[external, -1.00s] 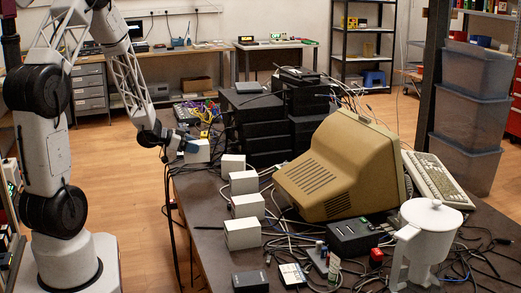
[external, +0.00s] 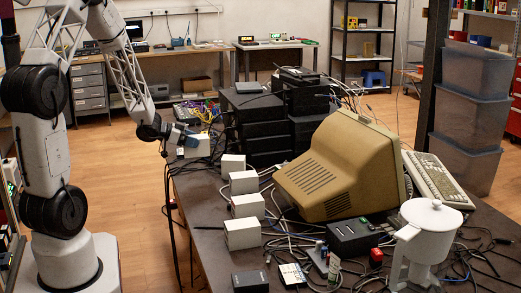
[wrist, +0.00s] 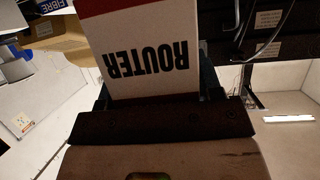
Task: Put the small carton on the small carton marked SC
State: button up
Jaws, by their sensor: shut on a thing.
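My gripper (external: 183,141) is shut on a small white carton (external: 198,147) at the far left edge of the dark table. In the wrist view this carton (wrist: 148,55) shows the word ROUTER upside down and a red band, with gripper fingers at its sides. Several similar white cartons stand in a row nearer the camera: one (external: 233,163) closest to my gripper, then others (external: 243,182), (external: 247,205) and (external: 242,233). Their markings cannot be read in the external view, so I cannot tell which is marked SC.
Stacked black devices (external: 262,130) stand right of the held carton. A beige monitor (external: 335,170) stands right of the carton row, with loose cables between. A black box (external: 250,281) lies at the front. In the wrist view a box marked FIBRE (wrist: 50,7) shows at upper left.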

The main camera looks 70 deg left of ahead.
jog(key=d+r+m+h, duration=0.2)
jog(key=d+m+h, duration=0.1)
jog(key=d, duration=2)
jog(key=shift+s+d+r+m+g+h, duration=0.2)
jog(key=shift+s+r+m+g+h, duration=0.1)
jog(key=shift+s+r+g+h, duration=0.15)
send_over(240, 174)
jog(key=shift+d+f, duration=0.15)
jog(key=shift+f, duration=0.65)
jog(key=shift+f, duration=1.75)
jog(key=shift+f, duration=0.15)
